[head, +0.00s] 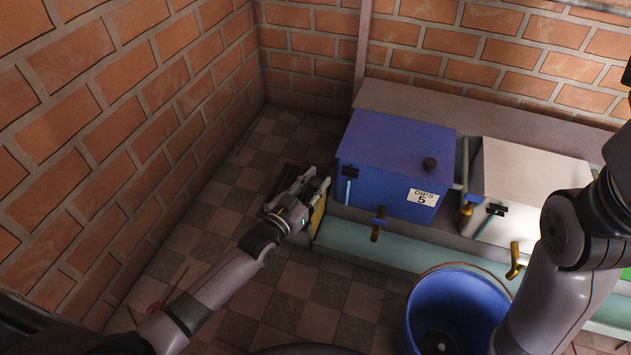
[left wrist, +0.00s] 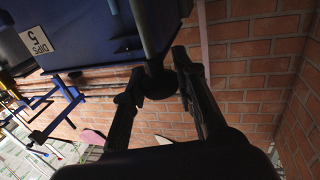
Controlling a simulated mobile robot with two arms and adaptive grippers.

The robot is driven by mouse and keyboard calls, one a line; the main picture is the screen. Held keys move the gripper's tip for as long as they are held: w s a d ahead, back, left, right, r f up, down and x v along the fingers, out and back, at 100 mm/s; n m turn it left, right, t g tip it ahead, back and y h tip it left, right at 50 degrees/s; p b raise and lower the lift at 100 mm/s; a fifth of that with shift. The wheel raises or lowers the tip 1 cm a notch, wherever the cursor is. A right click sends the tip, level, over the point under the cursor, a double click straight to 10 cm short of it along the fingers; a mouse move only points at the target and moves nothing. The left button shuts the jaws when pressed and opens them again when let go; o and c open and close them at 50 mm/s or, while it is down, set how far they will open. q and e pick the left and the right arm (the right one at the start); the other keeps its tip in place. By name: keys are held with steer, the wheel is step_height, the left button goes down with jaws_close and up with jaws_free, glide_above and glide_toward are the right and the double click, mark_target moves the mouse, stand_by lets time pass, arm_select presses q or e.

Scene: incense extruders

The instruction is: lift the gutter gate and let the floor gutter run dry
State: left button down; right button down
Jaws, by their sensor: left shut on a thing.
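My left gripper (head: 318,180) is at the left end of the floor gutter, beside the blue tank. A yellow plate (head: 318,216), which looks like the gutter gate, stands upright just below its fingers. In the left wrist view my gripper (left wrist: 160,68) is shut on a dark round knob (left wrist: 158,84), with one finger on each side. The floor gutter (head: 365,247) is a pale teal channel running right from the plate, under the tanks. I cannot tell how high the plate stands or how much liquid the gutter holds. My right arm shows at the right, but its gripper is not visible.
The blue tank (head: 395,150) marked "DIPS 5" and a white tank (head: 530,185) stand on a ledge behind the gutter, with brass taps in front. A blue bucket (head: 455,310) stands before the gutter. Brick walls close the left and back.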

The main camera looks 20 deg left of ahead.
arm_select(q)
steer(key=c, duration=1.3)
jaws_free()
steer(key=v, duration=1.2)
